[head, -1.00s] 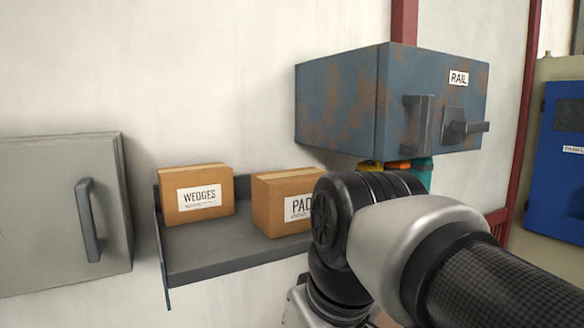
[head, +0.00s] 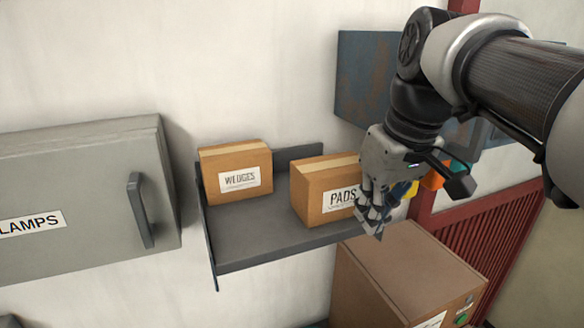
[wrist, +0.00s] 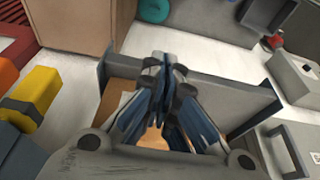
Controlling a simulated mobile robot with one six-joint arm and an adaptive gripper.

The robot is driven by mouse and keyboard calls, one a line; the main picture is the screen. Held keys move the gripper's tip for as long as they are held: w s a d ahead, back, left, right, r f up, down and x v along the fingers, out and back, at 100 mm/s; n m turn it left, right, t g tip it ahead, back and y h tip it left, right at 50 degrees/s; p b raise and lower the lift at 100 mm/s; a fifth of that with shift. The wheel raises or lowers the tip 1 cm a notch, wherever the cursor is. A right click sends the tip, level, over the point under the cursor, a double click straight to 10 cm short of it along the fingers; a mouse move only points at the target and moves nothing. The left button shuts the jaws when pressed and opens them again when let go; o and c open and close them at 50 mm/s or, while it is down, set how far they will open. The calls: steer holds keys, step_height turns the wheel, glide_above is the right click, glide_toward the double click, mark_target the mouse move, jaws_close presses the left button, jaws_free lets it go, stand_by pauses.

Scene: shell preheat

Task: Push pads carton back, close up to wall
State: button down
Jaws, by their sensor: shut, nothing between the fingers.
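The pads carton (head: 312,208) is a brown box labelled PADS, upright on the right part of a grey wall shelf (head: 240,238). It stands near the shelf's front edge, with shelf surface showing to its left. The pale wall (head: 280,60) rises behind. My gripper (head: 372,228) is shut and empty, pointing down at the carton's front right corner. It overlaps the end of the label; I cannot tell whether it touches. In the wrist view the closed fingers (wrist: 165,75) hide most of the carton behind them.
A wedges carton (head: 238,186) stands left on the same shelf. A grey clamps cabinet (head: 75,195) is further left. A rusty blue cabinet (head: 362,70) hangs behind my arm. A large brown box (head: 400,262) stands below right. The shelf has raised side plates.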

mark_target(332, 187)
steer(key=w+f, duration=0.1)
steer(key=w, duration=0.1)
steer(key=w+a+f+p, duration=0.1)
steer(key=w+f, duration=0.1)
steer(key=shift+w+a+f, duration=0.15)
steer(key=shift+a+f, duration=0.05)
steer(key=shift+w+a, duration=0.1)
steer(key=shift+w, duration=0.15)
